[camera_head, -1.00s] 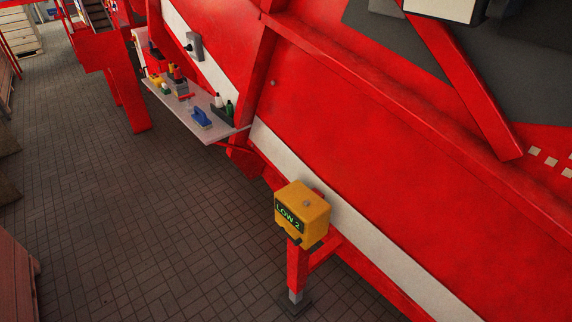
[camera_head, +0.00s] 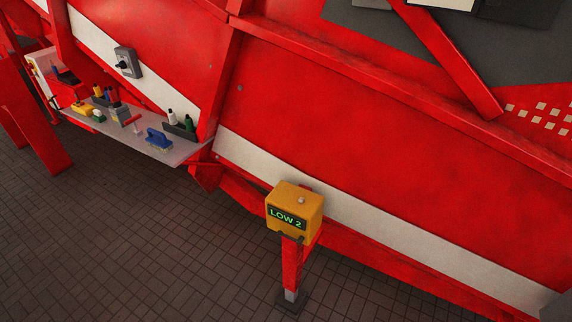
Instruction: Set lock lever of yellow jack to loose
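The yellow jack (camera_head: 294,206) is a yellow box on top of a red post (camera_head: 291,262), in the lower middle of the head view. Its dark display reads "LOW 2" in green. The post ends in a grey foot on a dark plate (camera_head: 292,302) on the floor. Neither of my grippers is in view.
A large red machine wall with a white stripe (camera_head: 395,225) stands behind the jack. A grey shelf (camera_head: 183,151) with bottles, a blue brush (camera_head: 158,139) and other tools juts out at left. A grey switch box (camera_head: 128,62) is above it. The brick floor (camera_head: 150,230) in front is clear.

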